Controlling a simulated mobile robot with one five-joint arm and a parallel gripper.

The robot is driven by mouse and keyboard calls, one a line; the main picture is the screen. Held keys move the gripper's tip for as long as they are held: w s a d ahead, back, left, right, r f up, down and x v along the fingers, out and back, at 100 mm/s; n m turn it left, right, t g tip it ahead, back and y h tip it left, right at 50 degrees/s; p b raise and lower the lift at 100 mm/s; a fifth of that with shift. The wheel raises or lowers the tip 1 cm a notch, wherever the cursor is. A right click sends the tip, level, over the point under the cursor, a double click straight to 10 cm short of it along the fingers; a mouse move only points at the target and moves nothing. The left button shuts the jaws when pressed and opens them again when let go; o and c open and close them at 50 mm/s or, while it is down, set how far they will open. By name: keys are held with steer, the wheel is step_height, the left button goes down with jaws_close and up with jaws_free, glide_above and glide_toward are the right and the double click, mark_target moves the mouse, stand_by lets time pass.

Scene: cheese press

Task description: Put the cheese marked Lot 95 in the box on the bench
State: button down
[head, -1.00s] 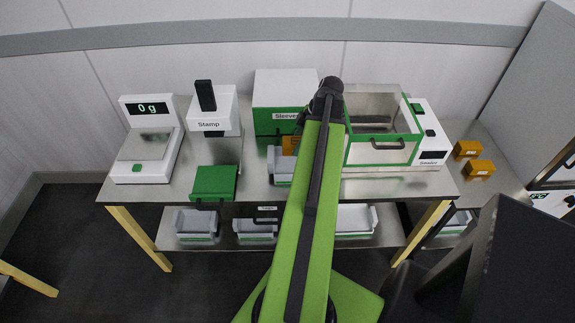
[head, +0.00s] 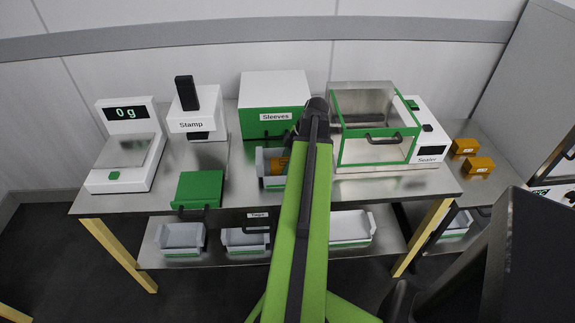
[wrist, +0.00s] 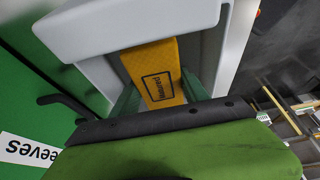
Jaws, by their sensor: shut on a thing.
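An orange-yellow cheese block (wrist: 150,65) shows in the wrist view between the green fingers of my gripper (wrist: 160,92), which is shut on it. A dark printed label faces the camera; it seems to read "Matured", and I cannot read a lot number. The cheese is over or inside the pale grey box (wrist: 75,35); I cannot tell if it touches the bottom. In the head view, the box (head: 271,183) stands on the bench in front of the Sleeves unit, with the cheese (head: 277,165) at its opening. My arm hides the gripper and the box's right side there.
The white and green Sleeves unit (head: 270,90) stands close behind the box. Two orange blocks (head: 465,146) (head: 480,166) lie farther right. A green-topped stand (head: 200,188), stamp (head: 197,122) and scale (head: 127,150) are left.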

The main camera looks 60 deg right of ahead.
steer(key=shift+f, duration=0.15)
steer(key=c, duration=0.6)
jaws_free()
steer(key=p+v, duration=1.1)
steer(key=v, duration=0.1)
steer(key=shift+r, duration=0.3)
